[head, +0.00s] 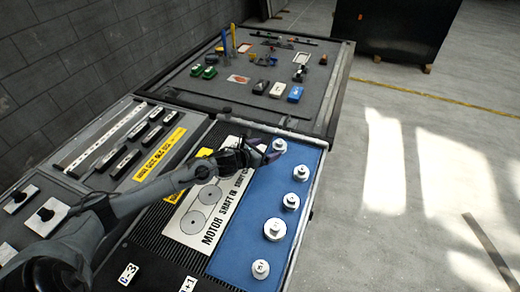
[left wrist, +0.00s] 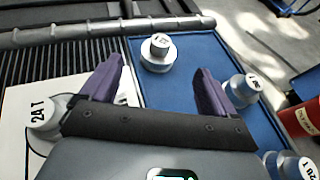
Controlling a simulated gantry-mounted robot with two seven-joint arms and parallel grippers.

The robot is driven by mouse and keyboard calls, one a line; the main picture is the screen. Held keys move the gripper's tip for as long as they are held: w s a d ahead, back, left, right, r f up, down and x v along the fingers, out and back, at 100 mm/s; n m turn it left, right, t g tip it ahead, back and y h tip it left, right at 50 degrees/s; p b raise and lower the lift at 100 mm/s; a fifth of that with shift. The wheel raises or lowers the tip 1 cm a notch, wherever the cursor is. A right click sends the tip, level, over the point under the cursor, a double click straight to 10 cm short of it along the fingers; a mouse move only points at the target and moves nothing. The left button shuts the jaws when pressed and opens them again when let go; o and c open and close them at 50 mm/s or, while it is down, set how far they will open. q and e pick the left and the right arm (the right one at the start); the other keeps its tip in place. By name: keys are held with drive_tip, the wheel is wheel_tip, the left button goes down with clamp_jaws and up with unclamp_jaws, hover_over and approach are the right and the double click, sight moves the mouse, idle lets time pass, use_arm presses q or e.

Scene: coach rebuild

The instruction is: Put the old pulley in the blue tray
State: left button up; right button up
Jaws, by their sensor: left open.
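The blue tray (head: 245,220) lies along the right side of the bench and holds several silvery stepped pulleys, one of them at its far end (head: 278,145). My left gripper (head: 264,151) is over the tray's far left edge. In the left wrist view its purple fingers are spread and empty, with a tray pulley (left wrist: 158,53) beyond the gap between them. A pulley marked 24T (left wrist: 45,116) stands on the white motor shaft sheet, left of the left finger. I cannot tell for certain whether it is the old pulley. My right gripper is not in view.
The white motor shaft sheet (head: 189,228) lies left of the tray. Black bars and yellow labels are further left. A grey board (head: 240,95) with small parts lies behind. A red object (left wrist: 300,118) is at the wrist view's right edge.

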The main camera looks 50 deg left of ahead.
use_arm(q)
drive_tip(key=shift+v, duration=1.45)
